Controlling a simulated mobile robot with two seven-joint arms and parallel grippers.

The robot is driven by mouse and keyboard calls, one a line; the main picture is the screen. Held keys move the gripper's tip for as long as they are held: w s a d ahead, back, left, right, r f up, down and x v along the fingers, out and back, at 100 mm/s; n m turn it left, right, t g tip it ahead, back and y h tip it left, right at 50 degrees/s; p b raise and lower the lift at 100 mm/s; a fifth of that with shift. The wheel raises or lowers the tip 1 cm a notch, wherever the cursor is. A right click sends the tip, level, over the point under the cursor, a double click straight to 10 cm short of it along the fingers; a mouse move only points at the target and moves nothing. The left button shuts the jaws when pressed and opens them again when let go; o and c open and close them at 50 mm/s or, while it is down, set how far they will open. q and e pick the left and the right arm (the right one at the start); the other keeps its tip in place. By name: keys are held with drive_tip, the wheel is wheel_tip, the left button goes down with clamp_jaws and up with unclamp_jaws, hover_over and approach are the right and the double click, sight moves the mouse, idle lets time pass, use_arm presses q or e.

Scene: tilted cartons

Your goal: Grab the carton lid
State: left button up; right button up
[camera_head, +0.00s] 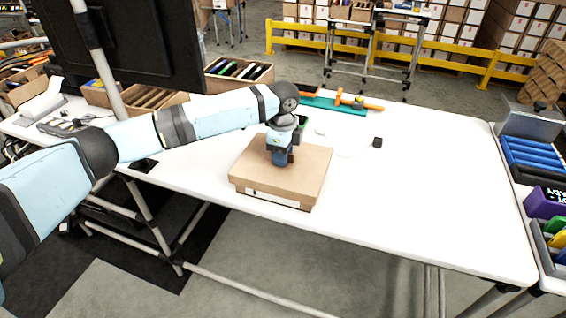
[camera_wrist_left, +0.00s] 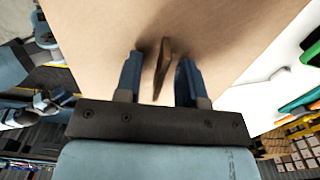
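A closed brown cardboard carton lies on the white table; its flat lid (camera_head: 305,170) faces up and a pale label shows on its front side. In the left wrist view the lid (camera_wrist_left: 235,35) fills the upper part, with a thin brown upright tab (camera_wrist_left: 163,66) on it. My left gripper (camera_head: 281,160) points down over the middle of the lid. In the left wrist view its two blue fingers (camera_wrist_left: 160,62) stand apart, one on each side of the tab, with gaps visible. The gripper's body hides the tab in the head view. My right gripper is not in view.
A small black block (camera_head: 377,142) lies on the table right of the carton. Orange-handled tools (camera_head: 352,101) lie at the back edge. A dark monitor (camera_head: 125,45) stands at the left. Blue rollers (camera_head: 533,155) flank the right end. The table's right half is mostly clear.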

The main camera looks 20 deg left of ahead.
use_arm(q)
clamp_jaws()
drive_tip(key=shift+r, duration=0.15)
